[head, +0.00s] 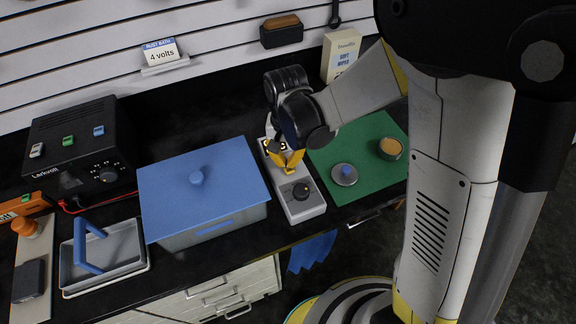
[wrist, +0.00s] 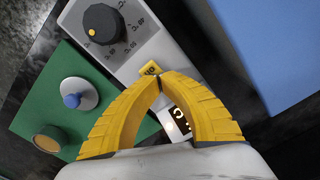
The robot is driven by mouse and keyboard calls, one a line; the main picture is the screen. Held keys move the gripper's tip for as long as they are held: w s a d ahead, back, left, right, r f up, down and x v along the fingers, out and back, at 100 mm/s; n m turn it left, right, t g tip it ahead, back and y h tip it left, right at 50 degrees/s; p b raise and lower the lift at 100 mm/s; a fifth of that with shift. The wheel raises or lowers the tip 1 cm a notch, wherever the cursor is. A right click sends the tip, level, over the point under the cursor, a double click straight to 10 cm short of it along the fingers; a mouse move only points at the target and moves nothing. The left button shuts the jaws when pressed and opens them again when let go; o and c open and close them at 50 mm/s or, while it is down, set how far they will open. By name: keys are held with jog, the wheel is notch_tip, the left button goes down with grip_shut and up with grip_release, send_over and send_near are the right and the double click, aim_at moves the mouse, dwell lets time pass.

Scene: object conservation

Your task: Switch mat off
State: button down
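The grey control box (head: 305,208) stands between the blue-lidded bin and the green mat (head: 330,163). It carries a black knob (head: 301,191) with a yellow dot, also in the wrist view (wrist: 100,32). A small yellow-marked part (wrist: 150,69) lies just past my fingertips, and a lit display (wrist: 181,121) is partly covered by my fingers. My gripper (head: 287,170) points down over the box behind the knob. In the wrist view its yellow fingers (wrist: 158,79) meet at the tips with nothing seen between them. I cannot tell whether they touch the box.
The blue-lidded bin (head: 240,180) stands close on the left. A round lid with a blue knob (head: 344,174) and a small tan-topped pot (head: 390,148) sit on the green mat. A black power unit (head: 60,148) and a tray (head: 130,235) are further left.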

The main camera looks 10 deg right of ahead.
jog(key=shift+r+p, duration=2.25)
jog(key=shift+r, duration=1.2)
